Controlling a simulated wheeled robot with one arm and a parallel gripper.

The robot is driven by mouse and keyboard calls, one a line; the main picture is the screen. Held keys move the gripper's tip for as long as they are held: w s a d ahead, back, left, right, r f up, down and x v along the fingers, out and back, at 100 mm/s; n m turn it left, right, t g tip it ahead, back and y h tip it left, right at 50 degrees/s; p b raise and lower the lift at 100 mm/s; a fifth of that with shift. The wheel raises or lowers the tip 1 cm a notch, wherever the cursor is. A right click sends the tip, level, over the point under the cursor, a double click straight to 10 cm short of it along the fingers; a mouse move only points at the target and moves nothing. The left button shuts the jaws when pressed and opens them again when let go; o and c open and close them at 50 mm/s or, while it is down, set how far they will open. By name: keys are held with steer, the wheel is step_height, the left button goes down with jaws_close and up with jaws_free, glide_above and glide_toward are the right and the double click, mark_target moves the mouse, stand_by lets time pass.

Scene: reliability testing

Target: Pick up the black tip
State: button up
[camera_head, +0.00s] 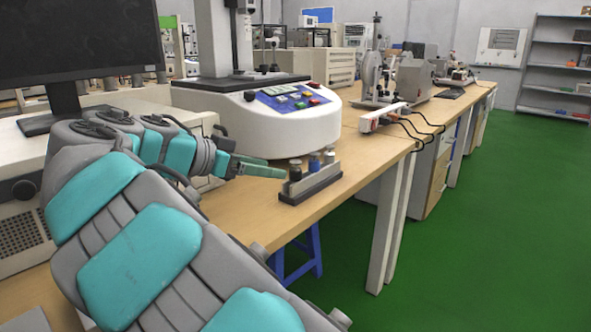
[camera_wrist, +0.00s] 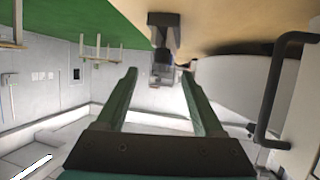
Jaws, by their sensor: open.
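A dark grey holder block (camera_head: 310,187) stands near the table's front edge, with small upright tips in a row. The nearest tip (camera_head: 295,170) is dark with a greyish top, the middle tip (camera_head: 314,162) is blue, and the far one (camera_head: 329,157) is greyish. I cannot tell for sure which is the black tip. My gripper (camera_head: 265,169) points at the row from the left, close to the nearest tip. In the wrist view, my gripper (camera_wrist: 158,72) is open and empty, with the holder (camera_wrist: 163,19) and overlapping tips (camera_wrist: 161,72) ahead between the fingers.
A white machine (camera_head: 265,120) with a coloured button panel stands right behind the holder. A white power strip (camera_head: 384,116) with black cables lies farther right on the table (camera_head: 350,150). A monitor (camera_head: 75,45) is at the left. The green floor (camera_head: 480,230) at right is clear.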

mark_target(296, 174)
steer(key=shift+w+a, duration=0.15)
steer(key=shift+a, duration=0.2)
steer(key=shift+w+d+f, duration=0.1)
steer(key=shift+w+d, duration=0.1)
steer(key=shift+d, duration=0.05)
steer(key=shift+p+x, duration=0.45)
steer(key=shift+x, duration=3)
steer(key=shift+s+d+f, duration=0.1)
steer(key=shift+s+f, duration=0.05)
jaws_close()
